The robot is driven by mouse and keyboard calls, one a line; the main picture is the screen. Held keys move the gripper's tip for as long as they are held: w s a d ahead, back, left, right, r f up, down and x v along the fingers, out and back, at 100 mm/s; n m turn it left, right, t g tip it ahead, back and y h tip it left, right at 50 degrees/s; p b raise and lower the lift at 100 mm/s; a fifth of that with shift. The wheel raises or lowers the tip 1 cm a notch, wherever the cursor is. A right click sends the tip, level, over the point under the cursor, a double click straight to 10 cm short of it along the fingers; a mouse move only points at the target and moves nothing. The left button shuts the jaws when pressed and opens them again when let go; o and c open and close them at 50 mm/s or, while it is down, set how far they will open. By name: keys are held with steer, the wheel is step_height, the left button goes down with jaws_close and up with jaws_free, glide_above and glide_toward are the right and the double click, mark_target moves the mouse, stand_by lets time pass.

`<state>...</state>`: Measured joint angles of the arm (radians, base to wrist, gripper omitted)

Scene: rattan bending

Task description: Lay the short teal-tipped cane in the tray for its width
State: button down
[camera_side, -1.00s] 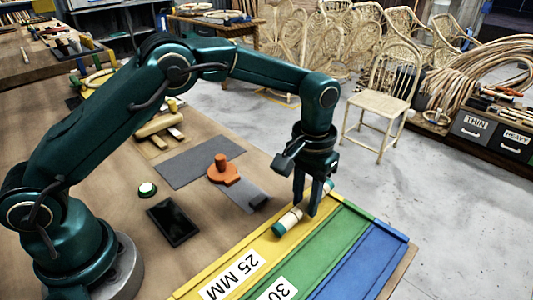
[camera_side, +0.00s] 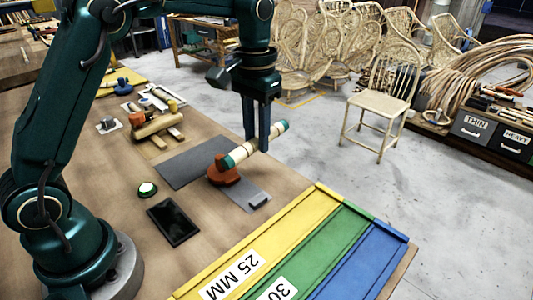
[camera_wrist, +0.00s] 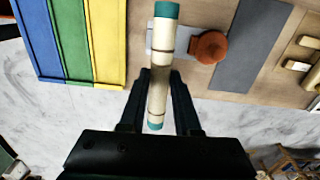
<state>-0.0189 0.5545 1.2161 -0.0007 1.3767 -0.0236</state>
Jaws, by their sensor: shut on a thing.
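The short cane (camera_side: 255,145) is pale with teal tips at both ends. My gripper (camera_side: 257,145) is shut on it near its middle and holds it in the air, close to the orange fixture in the side view. In the wrist view the cane (camera_wrist: 161,62) runs lengthwise between the fingers (camera_wrist: 159,90). The tray has three lanes: yellow (camera_side: 275,233) marked 25 MM, green (camera_side: 320,250) with a label partly cut off reading 30, and blue (camera_side: 365,262). The lanes look empty where they show. The tray (camera_wrist: 70,40) is left of the cane in the wrist view.
The orange fixture (camera_side: 224,178) on a grey plate (camera_side: 247,196) stands just below the cane. Wooden blocks (camera_side: 156,127) sit farther back.

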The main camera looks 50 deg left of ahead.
steer(key=shift+w+d+r+n, duration=0.2)
steer(key=shift+w+r+n, duration=0.05)
steer(key=shift+w+n, duration=0.1)
steer(key=w+d+f+m, duration=0.1)
steer(key=d+f, duration=0.4)
steer(key=d, duration=0.6)
steer(key=shift+g, duration=0.4)
steer(key=shift+f, duration=2.75)
steer(key=c, duration=0.5)
jaws_free()
steer(key=shift+c, duration=0.2)
steer(key=shift+r, duration=0.15)
steer(key=shift+w+r, duration=0.2)
steer(key=shift+r, duration=2.25)
